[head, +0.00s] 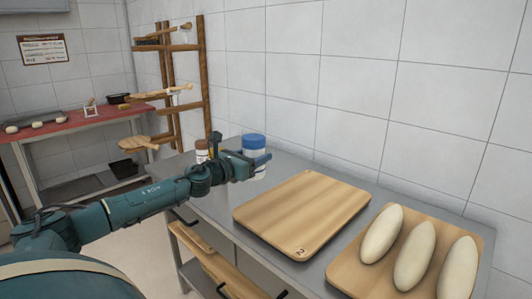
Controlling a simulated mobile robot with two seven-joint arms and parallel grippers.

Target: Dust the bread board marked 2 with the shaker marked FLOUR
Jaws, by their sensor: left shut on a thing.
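The bread board marked 2 (303,212) lies flat on the grey metal counter, with its number at the near corner. Its wooden top is bare. A shaker with a blue lid and pale body (254,143) is behind the board's left end; no label on it can be read. My left gripper (257,162) is shut on this blue-lidded shaker, to the left of the board; the shaker looks upright, and its lower part is mostly hidden by the gripper. I cannot tell whether it touches the counter. My right gripper is not in view.
A brown-lidded container (202,150) stands left of my gripper, partly hidden. Another board (345,275) with three pale loaves (413,254) lies to the right. A tiled wall borders the counter (229,187). A wooden rack (205,75) and a red-topped table (68,128) stand farther back.

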